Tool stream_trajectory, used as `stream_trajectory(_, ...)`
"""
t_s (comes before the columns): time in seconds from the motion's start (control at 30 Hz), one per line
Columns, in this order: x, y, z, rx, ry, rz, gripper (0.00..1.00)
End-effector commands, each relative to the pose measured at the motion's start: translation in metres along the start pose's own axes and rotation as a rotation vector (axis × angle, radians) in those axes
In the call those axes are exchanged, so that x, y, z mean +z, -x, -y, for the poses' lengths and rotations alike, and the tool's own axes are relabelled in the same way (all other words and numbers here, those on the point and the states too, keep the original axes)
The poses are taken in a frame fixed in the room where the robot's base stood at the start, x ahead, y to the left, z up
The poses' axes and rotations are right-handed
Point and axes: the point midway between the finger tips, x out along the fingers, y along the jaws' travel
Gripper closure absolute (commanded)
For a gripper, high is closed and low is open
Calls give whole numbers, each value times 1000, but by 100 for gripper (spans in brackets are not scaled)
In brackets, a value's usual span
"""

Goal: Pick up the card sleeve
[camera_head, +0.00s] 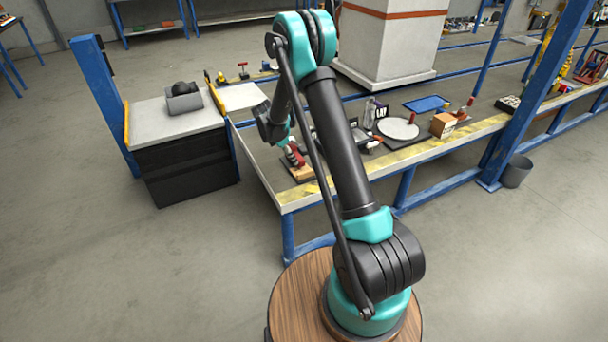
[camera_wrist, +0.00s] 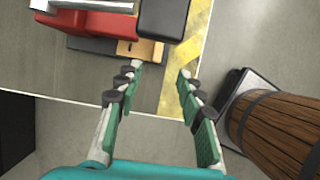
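I cannot pick out the card sleeve with certainty in either view; it may be hidden behind my arm or too small to tell. In the wrist view my gripper (camera_wrist: 160,70) is open, its two green-padded fingers apart with nothing between them. The fingertips point at the edge of a workbench (camera_wrist: 60,85), near a red and black tool (camera_wrist: 100,25) on a dark and wooden base (camera_wrist: 128,48). In the head view this tool (camera_head: 294,155) stands at the bench's near left corner, and my arm hides part of the bench there.
On the bench (camera_head: 290,197) are a round white plate (camera_head: 398,128), a cardboard box (camera_head: 443,125), a blue tray (camera_head: 427,104) and an upright packet (camera_head: 369,113). A side cabinet (camera_head: 150,122) stands left. A blue post (camera_head: 535,95) and a bin (camera_head: 516,172) stand right.

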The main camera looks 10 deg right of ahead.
Motion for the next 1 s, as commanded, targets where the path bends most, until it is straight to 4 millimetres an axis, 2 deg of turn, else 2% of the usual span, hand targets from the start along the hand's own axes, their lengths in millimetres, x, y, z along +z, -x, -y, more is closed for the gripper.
stream_trajectory(0.1,0,-24,0,0,-1,0,62)
stream_trajectory(0.23,0,-45,0,0,-2,0,62)
stream_trajectory(0.57,0,-66,-1,1,-1,0,62)
stream_trajectory(0.83,2,-102,-3,1,-3,0,62)
stream_trajectory(1.0,2,-112,-3,1,-1,0,62)
